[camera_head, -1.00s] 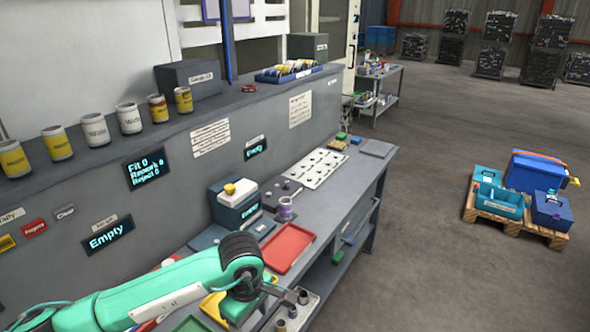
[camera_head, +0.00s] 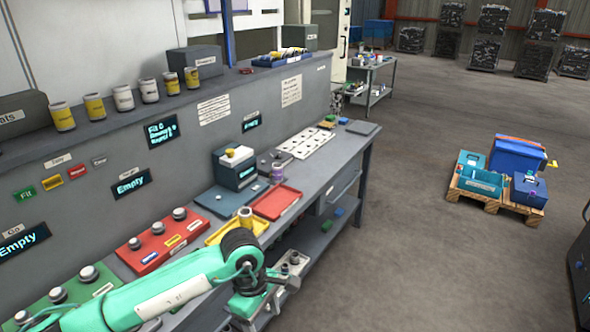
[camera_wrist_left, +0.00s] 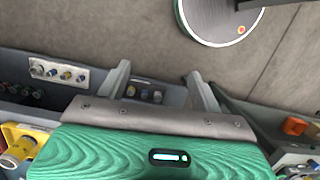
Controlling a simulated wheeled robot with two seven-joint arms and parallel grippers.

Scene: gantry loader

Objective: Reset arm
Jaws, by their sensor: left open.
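My left arm comes in from the lower left of the head view, green with a black joint. Its gripper (camera_head: 262,300) hangs at the bench's front edge, partly hidden by my wrist. In the left wrist view the two grey fingers (camera_wrist_left: 158,75) stand well apart with nothing between them. Beyond them I see the floor and the bench's edge. My right gripper is not in view.
The grey bench (camera_head: 330,168) carries a red tray (camera_head: 276,203), a yellow tray (camera_head: 222,233) and a red rack with knobs (camera_head: 150,250). A small tray of metal parts (camera_wrist_left: 58,73) lies near the gripper. A loaded pallet (camera_head: 490,203) stands on open floor at right.

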